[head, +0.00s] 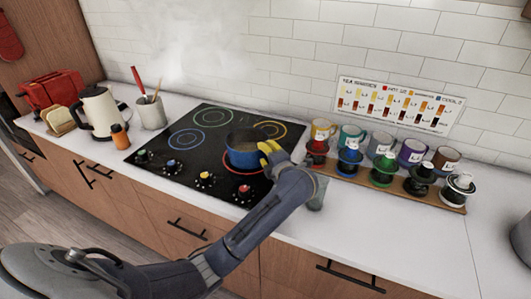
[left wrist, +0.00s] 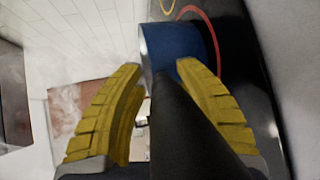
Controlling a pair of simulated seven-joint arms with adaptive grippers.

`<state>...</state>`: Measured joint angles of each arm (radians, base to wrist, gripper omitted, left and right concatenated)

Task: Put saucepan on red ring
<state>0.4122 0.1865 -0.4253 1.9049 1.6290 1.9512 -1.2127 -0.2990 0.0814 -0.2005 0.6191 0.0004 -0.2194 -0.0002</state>
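The blue saucepan (head: 242,152) is at the front right of the black cooktop, over the red ring (head: 230,166), whose front arc shows below it. In the left wrist view the blue pan wall (left wrist: 170,48) is ahead, with part of the red ring (left wrist: 190,10) beside it. Its dark handle (left wrist: 178,125) runs between the yellow fingers of my left gripper (head: 269,147). The fingers look apart, with a gap beside the handle on the left, so I see no clear grip. Whether the pan touches the cooktop is hard to tell. My right gripper is out of view.
The cooktop (head: 180,157) has other coloured rings and front knobs. A kettle (head: 99,110), toaster (head: 52,90) and utensil crock (head: 150,112) stand left. Several mugs and coloured items stand on a wooden rack (head: 445,197) at right.

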